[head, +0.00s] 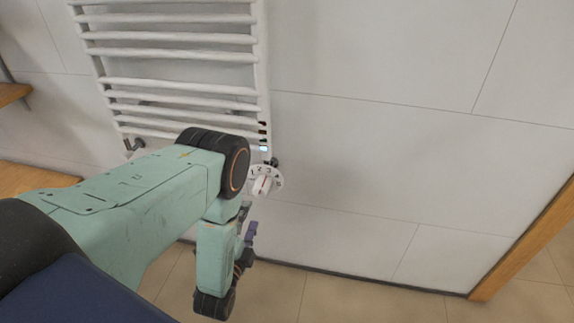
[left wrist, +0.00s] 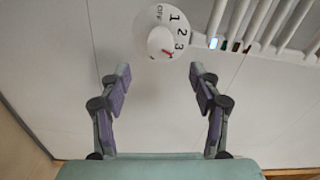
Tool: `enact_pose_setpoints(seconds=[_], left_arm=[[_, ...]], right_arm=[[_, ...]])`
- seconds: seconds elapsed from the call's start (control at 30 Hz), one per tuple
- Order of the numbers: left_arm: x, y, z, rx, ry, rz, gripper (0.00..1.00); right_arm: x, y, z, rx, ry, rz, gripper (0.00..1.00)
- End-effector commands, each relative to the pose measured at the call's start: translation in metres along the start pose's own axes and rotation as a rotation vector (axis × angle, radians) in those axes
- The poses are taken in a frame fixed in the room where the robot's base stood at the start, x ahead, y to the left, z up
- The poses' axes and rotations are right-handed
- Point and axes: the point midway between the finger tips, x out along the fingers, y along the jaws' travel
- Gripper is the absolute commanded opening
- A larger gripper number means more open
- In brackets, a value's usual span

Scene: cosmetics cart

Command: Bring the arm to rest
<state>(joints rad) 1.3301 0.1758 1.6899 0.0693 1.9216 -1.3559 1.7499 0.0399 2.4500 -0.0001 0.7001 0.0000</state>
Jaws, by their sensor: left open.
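My left arm comes in from the left in the head view, and my left gripper (head: 246,243) hangs below its elbow joint, partly hidden by the arm. In the left wrist view my left gripper (left wrist: 158,88) is open and empty, its two purple-padded fingers spread apart. A round white dial (head: 265,183) with numbers and a red mark sits at the lower right of the radiator. The dial (left wrist: 163,41) also shows beyond the fingertips in the left wrist view, apart from them. My right gripper is not in view.
A white ladder radiator (head: 180,55) hangs on the tiled wall (head: 400,100), with a small blue light near the dial. A wooden shelf (head: 12,93) is at the left edge and a wooden frame (head: 527,245) at the right. The wall right of the dial is clear.

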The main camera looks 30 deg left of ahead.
Motion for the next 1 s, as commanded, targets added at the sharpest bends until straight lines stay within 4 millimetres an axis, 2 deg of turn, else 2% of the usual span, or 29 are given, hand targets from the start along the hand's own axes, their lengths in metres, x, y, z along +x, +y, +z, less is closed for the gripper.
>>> enact_pose_setpoints(seconds=[0.23, 0.3, 0.37, 0.47, 0.53, 0.6, 0.67, 0.7, 0.77, 0.8, 0.9, 1.0], left_arm=[[0.0, 0.003, 0.001, -0.057, -0.004, 0.015, 0.63], [-0.001, 0.015, 0.003, -0.147, -0.019, 0.07, 0.63], [-0.011, 0.036, 0.007, -0.254, -0.055, 0.17, 0.63], [-0.048, 0.077, 0.014, -0.453, -0.166, 0.39, 0.63], [-0.08, 0.1, 0.014, -0.586, -0.271, 0.541, 0.63], [-0.115, 0.115, 0.012, -0.707, -0.395, 0.683, 0.63], [-0.149, 0.123, 0.008, -0.798, -0.515, 0.796, 0.63], [-0.172, 0.124, 0.006, -0.849, -0.603, 0.867, 0.63], [-0.208, 0.121, 0.001, -0.913, -0.744, 0.962, 0.63], [-0.233, 0.116, -0.002, -0.944, -0.842, 1.021, 0.63], [-0.29, 0.091, -0.009, -0.979, -1.071, 1.137, 0.63], [-0.325, 0.058, -0.017, -0.954, -1.199, 1.213, 0.63]], right_arm=[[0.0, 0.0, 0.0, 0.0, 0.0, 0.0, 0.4], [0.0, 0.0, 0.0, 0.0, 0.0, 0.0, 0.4], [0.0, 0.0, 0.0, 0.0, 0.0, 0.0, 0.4], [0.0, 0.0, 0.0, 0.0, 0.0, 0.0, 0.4], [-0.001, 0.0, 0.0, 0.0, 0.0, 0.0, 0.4], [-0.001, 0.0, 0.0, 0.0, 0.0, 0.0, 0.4], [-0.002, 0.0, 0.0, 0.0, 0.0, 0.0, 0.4], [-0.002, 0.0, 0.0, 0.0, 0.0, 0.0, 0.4], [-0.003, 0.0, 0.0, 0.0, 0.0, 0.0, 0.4], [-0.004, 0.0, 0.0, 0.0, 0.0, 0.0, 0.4], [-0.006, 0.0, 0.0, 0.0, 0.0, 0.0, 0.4], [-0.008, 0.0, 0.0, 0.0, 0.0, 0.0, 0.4]])
